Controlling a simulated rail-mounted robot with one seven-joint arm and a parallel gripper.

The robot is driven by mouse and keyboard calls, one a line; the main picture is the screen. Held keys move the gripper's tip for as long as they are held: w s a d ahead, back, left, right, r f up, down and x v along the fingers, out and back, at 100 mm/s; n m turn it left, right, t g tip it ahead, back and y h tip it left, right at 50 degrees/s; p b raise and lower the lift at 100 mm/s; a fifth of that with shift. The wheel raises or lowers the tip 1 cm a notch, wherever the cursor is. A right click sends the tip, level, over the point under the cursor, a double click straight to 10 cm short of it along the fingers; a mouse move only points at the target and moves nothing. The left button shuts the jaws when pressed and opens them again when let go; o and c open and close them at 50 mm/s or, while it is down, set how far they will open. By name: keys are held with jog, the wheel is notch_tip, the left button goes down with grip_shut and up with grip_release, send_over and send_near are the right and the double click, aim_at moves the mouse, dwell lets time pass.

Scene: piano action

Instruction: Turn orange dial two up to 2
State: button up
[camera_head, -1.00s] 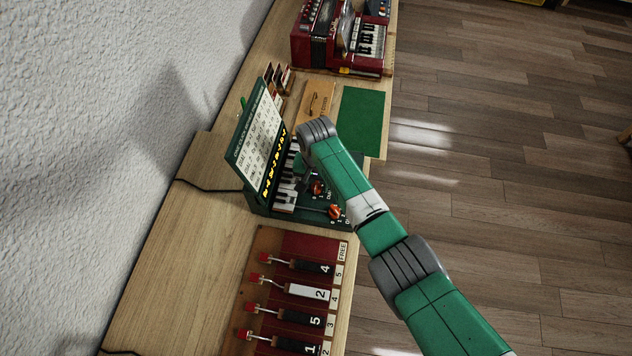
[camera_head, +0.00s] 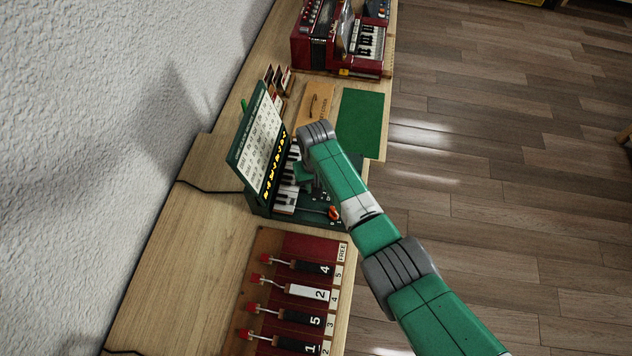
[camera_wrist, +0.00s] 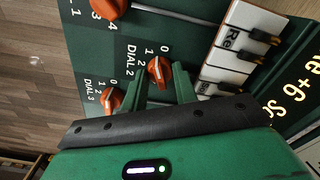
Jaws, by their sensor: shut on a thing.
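Orange dial two (camera_wrist: 158,71), marked "DIAL 2" with 0, 1 and 2 around it, is on the green panel in the wrist view. My gripper (camera_wrist: 160,88) has its two green fingers on either side of this dial and is shut on it. The fingers partly cover the dial and its scale, so which number it points at is hard to tell. In the head view my gripper (camera_head: 307,176) is low over the panel beside the piano keys, and dial two is hidden behind my arm.
Another orange dial (camera_wrist: 112,98), "DIAL 3", sits close by. A larger orange dial (camera_wrist: 113,9) with 3 and 4 also shows in the head view (camera_head: 334,213). White keys (camera_wrist: 235,50) and an upright chart board (camera_head: 260,140) flank the panel. A lever box (camera_head: 300,290) stands nearer.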

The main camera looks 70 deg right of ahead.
jog(key=n, duration=0.6)
jog(key=shift+r+p, duration=0.1)
jog(key=shift+p, duration=0.25)
jog(key=n, duration=0.6)
jog(key=shift+n, duration=0.4)
jog(key=o, duration=0.7)
notch_tip(320, 180, up, 8)
jog(key=shift+f+p, duration=0.15)
jog(key=shift+p, duration=0.9)
